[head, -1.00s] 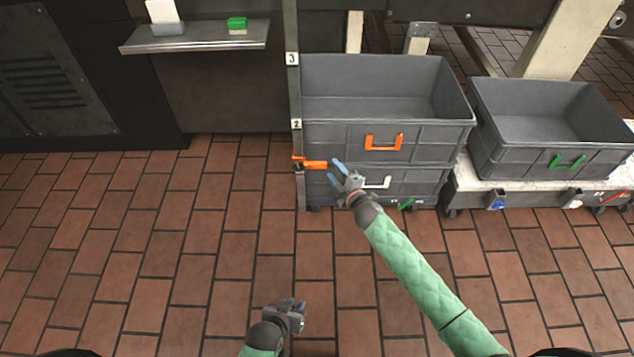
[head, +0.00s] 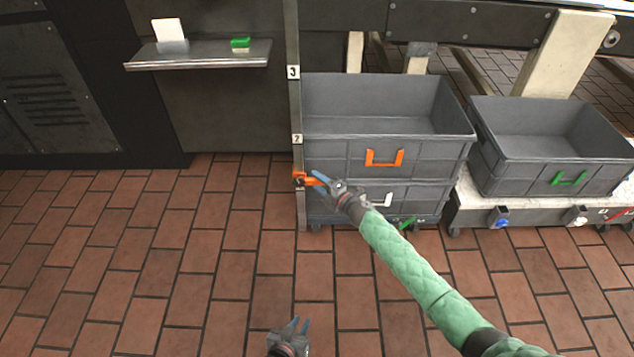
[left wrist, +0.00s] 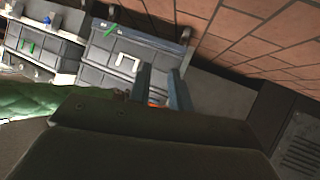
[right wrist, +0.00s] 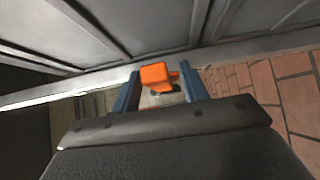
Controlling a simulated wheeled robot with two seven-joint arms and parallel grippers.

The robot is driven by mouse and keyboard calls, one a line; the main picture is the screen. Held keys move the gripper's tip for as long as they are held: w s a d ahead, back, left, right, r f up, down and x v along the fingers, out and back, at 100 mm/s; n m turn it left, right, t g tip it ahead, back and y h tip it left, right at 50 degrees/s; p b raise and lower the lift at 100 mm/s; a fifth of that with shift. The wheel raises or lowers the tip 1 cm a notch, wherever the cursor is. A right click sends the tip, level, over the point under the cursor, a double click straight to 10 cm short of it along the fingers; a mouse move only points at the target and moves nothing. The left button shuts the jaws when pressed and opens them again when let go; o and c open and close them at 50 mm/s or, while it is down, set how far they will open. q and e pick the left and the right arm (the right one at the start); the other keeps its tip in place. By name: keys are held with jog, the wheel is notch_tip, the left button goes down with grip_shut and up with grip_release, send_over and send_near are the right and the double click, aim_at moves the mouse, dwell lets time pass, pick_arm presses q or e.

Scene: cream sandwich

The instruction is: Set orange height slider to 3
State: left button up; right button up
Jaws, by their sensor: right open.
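The orange height slider (head: 301,180) sits on the upright metal rail (head: 295,110) at the left of the stacked bins. It is below the label 2 (head: 297,139); the label 3 (head: 293,72) is higher up. My right gripper (head: 316,177) is open at the slider, its blue fingers overlapping the slider's handle. In the right wrist view the slider (right wrist: 155,76) shows between the two open fingers; I cannot tell if they touch it. My left gripper (head: 298,325) is open and empty, low over the floor.
A grey bin with an orange handle (head: 384,158) is stacked on one with a white handle (head: 378,201), close right of the rail. Another grey bin (head: 550,145) stands further right. A shelf (head: 200,58) holds a green block (head: 240,44). The tiled floor at left is clear.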

pick_arm(q)
jog(key=shift+w+r, duration=0.3)
jog(key=shift+r, duration=0.2)
pick_arm(e)
jog(key=shift+w+a, duration=0.3)
jog(key=shift+c, duration=0.2)
grip_shut()
pick_arm(q)
jog(key=shift+s+f, duration=0.1)
jog(key=shift+f, duration=0.05)
